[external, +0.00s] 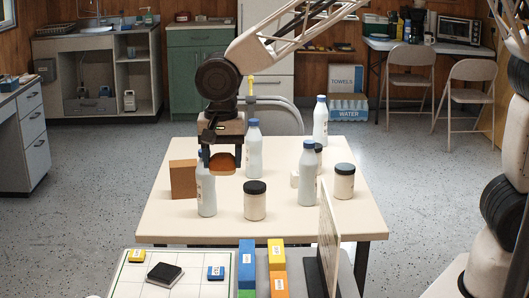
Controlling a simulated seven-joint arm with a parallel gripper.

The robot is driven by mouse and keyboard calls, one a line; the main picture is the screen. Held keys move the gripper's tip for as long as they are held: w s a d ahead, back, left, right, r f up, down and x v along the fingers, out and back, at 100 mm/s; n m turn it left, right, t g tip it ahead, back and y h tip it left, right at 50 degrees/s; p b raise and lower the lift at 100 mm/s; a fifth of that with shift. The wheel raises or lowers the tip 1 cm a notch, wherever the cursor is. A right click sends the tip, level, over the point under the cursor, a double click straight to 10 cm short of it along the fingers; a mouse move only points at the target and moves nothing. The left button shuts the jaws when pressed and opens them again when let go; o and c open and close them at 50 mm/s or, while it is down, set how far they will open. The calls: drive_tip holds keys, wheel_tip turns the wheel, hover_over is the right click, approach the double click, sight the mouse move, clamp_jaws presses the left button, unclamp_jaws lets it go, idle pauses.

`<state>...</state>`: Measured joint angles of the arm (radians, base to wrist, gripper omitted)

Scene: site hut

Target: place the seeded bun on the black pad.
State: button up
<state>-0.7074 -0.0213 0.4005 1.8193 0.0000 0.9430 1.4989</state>
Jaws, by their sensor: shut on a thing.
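My gripper (222,158) is shut on the rounded brown seeded bun (222,164), seen between its fingers in the external view. The seeds are too small to make out. The bun is held above the table, among the bottles, and its exact height is hard to tell. The black pad (164,274) is a small dark square lying tilted on the white gridded board at the lower left, nearer the camera than the bun. Nothing lies on the pad.
The beige table (290,219) holds several white bottles with blue caps (253,153), jars with black lids (255,203) and a brown block (183,180). The gridded board (130,291) also carries yellow and blue blocks. Coloured blocks (247,265) and an upright panel (328,240) stand right of it.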

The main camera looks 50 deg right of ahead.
drive_tip(key=shift+s+a+f, duration=0.1)
drive_tip(key=shift+s+a, duration=0.2)
drive_tip(key=shift+s, duration=0.25)
drive_tip(key=shift+s+a+f, duration=0.1)
drive_tip(key=shift+s+a, duration=0.15)
drive_tip(key=shift+s, duration=0.3)
wheel_tip(320, 180, down, 20)
drive_tip(key=shift+w, duration=0.15)
drive_tip(key=shift+f, duration=0.1)
hover_over(164, 270)
drive_tip(key=shift+f, duration=0.7)
drive_tip(key=shift+f, duration=1.75)
drive_tip(key=shift+f, duration=0.2)
